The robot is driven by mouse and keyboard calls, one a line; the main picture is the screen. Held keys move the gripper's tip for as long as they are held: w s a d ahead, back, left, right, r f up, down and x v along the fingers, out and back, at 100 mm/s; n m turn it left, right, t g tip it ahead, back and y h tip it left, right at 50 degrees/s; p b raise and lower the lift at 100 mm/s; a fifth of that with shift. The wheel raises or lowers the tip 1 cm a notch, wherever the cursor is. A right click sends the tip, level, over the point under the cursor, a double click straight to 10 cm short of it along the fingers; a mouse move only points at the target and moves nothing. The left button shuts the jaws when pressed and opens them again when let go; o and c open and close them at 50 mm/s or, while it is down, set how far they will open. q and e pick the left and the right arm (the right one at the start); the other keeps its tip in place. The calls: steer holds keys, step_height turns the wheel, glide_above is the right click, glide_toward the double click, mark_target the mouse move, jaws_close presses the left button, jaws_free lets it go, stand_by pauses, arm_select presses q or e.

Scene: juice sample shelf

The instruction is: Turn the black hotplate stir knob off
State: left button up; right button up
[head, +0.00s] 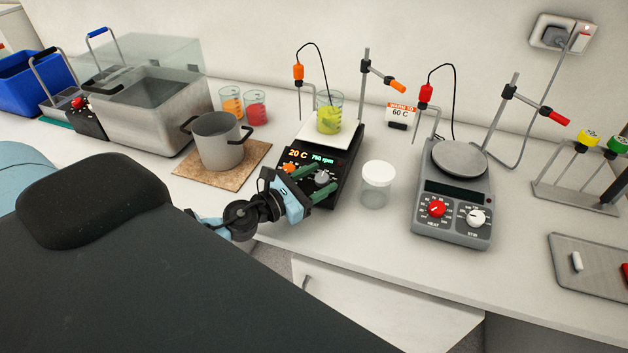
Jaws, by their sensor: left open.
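The black hotplate (346,165) stands on the bench with a lit display reading 20 C and about 750 rpm. A beaker of yellow-green liquid (329,118) stands on its white top plate. Its front has an orange knob (289,168) on the left and a grey stir knob (322,178) on the right. My left gripper (324,177) is open at the front panel, its green fingers on either side of the grey knob. I cannot tell whether they touch it. My gripper hides part of the panel. My right gripper is out of view.
A lidded jar (377,185) stands close right of the black hotplate. A grey hotplate (455,200) with red and white knobs is farther right. A pot (219,145) on a cork mat (187,168) and two beakers stand left. Stand rods and cables rise behind.

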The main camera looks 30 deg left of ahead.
arm_select(q)
steer(key=c, duration=1)
steer(key=shift+o, duration=0.2)
steer(key=shift+n+t+y, duration=0.3)
steer(key=shift+n+y, duration=0.3)
steer(key=shift+y, duration=0.1)
steer(key=n+y, duration=0.2)
steer(key=y, duration=0.1)
steer(key=n+y, duration=0.1)
steer(key=n, duration=0.1)
steer(key=shift+d+t+y, duration=0.35)
steer(key=shift+t+y, duration=0.05)
steer(key=n+y, duration=0.4)
steer(key=y, duration=0.1)
steer(key=shift+d+f+n+g+y, duration=0.1)
steer(key=shift+d+n+g+y, duration=0.1)
steer(key=shift+n+g+y, duration=0.15)
steer(key=n+g+y, duration=0.1)
steer(key=n+y, duration=0.1)
steer(key=n+g+y, duration=0.3)
steer(key=n+y, duration=0.1)
steer(key=shift+w+d+n+g+y, duration=0.2)
steer(key=shift+d+n+g+y, duration=0.05)
steer(key=shift+n+g, duration=0.1)
steer(key=shift+w+d+n+g+y, duration=0.15)
steer(key=shift+n+g+y, duration=1.05)
steer(key=shift+n+g, duration=0.8)
steer(key=shift+g, duration=0.3)
